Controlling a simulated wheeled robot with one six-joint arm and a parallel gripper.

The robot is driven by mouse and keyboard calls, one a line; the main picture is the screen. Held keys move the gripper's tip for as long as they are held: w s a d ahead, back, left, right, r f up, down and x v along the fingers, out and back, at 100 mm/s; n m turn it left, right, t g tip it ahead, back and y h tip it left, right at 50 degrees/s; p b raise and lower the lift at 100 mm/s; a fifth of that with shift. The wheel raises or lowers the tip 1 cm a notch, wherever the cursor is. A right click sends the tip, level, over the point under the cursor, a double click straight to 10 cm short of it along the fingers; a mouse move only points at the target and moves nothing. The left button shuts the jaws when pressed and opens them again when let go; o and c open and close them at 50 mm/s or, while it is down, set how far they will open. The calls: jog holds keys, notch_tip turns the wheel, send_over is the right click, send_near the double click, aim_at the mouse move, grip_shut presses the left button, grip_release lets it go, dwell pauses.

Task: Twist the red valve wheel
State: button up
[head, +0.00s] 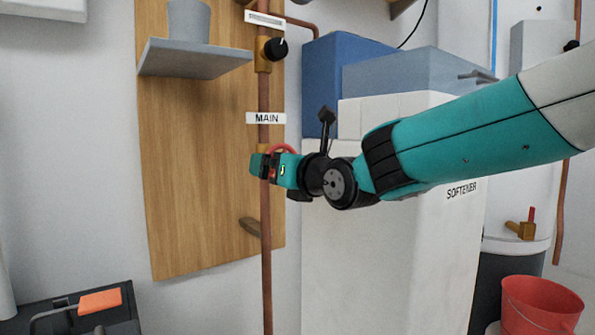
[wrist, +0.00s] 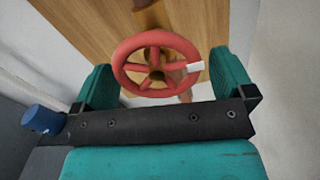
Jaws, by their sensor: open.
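The red valve wheel (wrist: 157,41) shows in the wrist view as a spoked ring with a small white mark on its right rim. It sits on a brass fitting on the copper pipe, in front of a wooden board. My gripper (wrist: 168,82) is open, with one teal finger on each side of the wheel. The fingers look apart from the rim, though contact is hard to judge. In the head view my gripper (head: 266,166) is at the pipe under the MAIN label, and it hides most of the wheel; a red arc of the rim (head: 284,149) shows above it.
The copper pipe (head: 266,275) runs down the wooden board (head: 195,195). A black knob (head: 276,49) sits higher on it, beside a grey shelf (head: 195,59) with a cup. The white softener cabinet (head: 400,260) stands right, a red bucket (head: 541,305) at lower right, a toolbox (head: 85,312) at lower left.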

jog(key=b+v, duration=0.8)
jog(key=v, duration=0.9)
jog(key=shift+d+b, duration=0.2)
jog(key=shift+b, duration=0.2)
jog(key=s+d+f+m+g+h+p, duration=0.1)
jog(key=s+d+m+g+h+p, duration=0.2)
jog(key=s+m+g+p, duration=0.8)
jog(key=s+d+f+m+g+h+p, duration=0.1)
jog(key=s+d+m+g+h+p, duration=0.25)
jog(key=s+m+p, duration=1.05)
jog(key=w+r+m+p, duration=0.2)
jog(key=r+m+p, duration=0.2)
jog(key=r+p, duration=1.4)
jog(key=w+r+m+p, duration=0.2)
jog(key=r+m+p, duration=0.2)
jog(key=r+p, duration=1.4)
jog(key=shift+w+r+m+y+p, duration=0.3)
jog(key=shift+m+y+p, duration=0.1)
jog(key=shift+p, duration=0.65)
